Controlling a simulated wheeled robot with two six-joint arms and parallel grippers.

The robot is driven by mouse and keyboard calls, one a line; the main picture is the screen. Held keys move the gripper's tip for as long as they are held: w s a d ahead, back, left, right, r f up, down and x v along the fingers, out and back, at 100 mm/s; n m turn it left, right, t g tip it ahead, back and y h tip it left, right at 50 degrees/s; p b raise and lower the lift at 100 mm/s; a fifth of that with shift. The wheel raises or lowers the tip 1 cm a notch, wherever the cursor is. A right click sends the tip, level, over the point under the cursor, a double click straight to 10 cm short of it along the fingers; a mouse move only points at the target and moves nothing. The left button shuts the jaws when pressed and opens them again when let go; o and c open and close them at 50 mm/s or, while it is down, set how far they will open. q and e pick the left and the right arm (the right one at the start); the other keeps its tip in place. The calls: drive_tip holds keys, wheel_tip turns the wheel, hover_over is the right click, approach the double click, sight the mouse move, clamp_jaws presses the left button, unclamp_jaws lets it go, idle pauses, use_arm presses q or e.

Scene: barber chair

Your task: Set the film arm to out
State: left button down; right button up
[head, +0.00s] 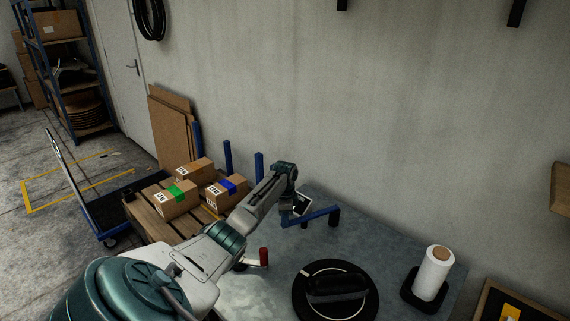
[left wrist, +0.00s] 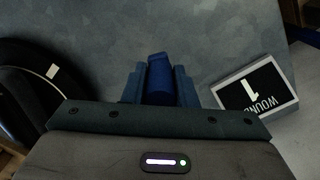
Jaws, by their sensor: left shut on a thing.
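The film arm (head: 318,215) is a blue bar on a dark upright post (head: 334,217) at the far side of the grey table, near the wall. It points left from the post in the head view. My left gripper (head: 288,213) reaches down at the bar's left end. In the left wrist view the gripper (left wrist: 158,88) is shut on the blue arm (left wrist: 158,70), which shows between its two fingers. A small black-and-white sign (left wrist: 257,90) reading "WOUND" and "1" lies beside the gripper; it partly shows in the head view (head: 302,204). My right gripper is out of view.
A black turntable (head: 364,306) stands at the table's front, with a dark object on it. A white film roll (head: 433,272) stands on a black base to the right. A red-handled crank (head: 264,256) is near my forearm. Boxes (head: 176,199) sit on a pallet at left.

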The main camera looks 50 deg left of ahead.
use_arm(q)
drive_tip(key=c, duration=1.3)
unclamp_jaws()
drive_tip(key=shift+w+a+r, duration=0.15)
drive_tip(key=shift+a+r, duration=0.05)
drive_tip(key=shift+r, duration=0.05)
drive_tip(key=shift+o, duration=0.7)
drive_tip(key=shift+f, duration=0.25)
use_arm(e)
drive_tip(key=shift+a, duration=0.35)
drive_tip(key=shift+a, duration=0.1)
use_arm(q)
wheel_tip(320, 180, up, 10)
drive_tip(key=shift+f+b, duration=0.25)
drive_tip(key=shift+b, duration=0.8)
drive_tip(key=shift+r, duration=0.7)
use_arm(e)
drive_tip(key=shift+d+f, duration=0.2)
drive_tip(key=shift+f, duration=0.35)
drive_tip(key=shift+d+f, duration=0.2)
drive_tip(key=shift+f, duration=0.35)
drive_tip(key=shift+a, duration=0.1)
